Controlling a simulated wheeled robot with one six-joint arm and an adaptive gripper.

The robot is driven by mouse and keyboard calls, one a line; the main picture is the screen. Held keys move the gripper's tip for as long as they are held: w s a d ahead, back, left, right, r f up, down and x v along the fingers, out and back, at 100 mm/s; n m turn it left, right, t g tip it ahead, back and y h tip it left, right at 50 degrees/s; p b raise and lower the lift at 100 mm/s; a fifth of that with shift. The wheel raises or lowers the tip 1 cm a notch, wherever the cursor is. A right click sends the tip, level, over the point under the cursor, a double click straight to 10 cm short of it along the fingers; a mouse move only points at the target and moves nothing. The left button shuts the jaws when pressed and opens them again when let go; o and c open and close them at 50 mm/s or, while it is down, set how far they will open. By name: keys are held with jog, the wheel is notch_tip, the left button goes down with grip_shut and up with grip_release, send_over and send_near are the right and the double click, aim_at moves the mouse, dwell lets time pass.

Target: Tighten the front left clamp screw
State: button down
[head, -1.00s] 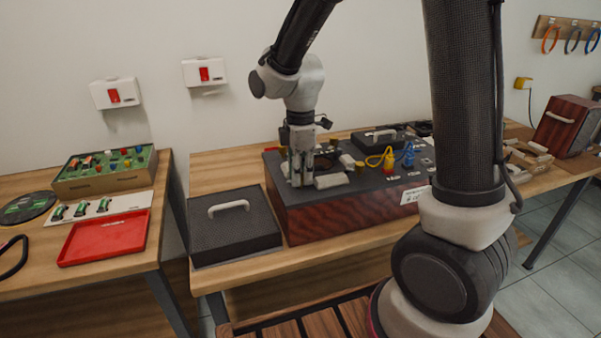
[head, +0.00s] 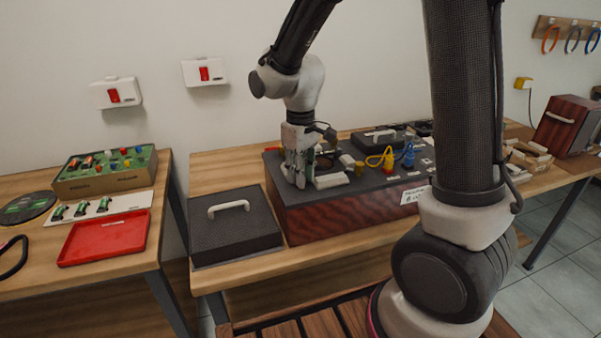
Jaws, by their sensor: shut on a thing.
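The wooden hi-fi unit (head: 340,218) with a dark grey top stands on the middle bench. My gripper (head: 299,182) points down at the front left part of its top. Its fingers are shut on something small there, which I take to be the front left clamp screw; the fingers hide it. A pale bar-shaped block (head: 331,181) lies on the top just right of the fingers. A dark round opening shows partly behind the gripper.
Yellow (head: 388,160) and blue (head: 408,156) plugs with cables stand on the unit's top right of the gripper. A dark lid with a white handle (head: 229,208) lies left of the unit. A red tray (head: 105,238) is on the left bench.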

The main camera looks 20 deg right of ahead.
jog(key=m, duration=0.5)
jog(key=shift+m, duration=2.5)
jog(key=c, duration=1.3)
grip_release()
jog(key=shift+o, duration=0.2)
jog(key=shift+r, duration=0.1)
notch_tip(320, 180, up, 12)
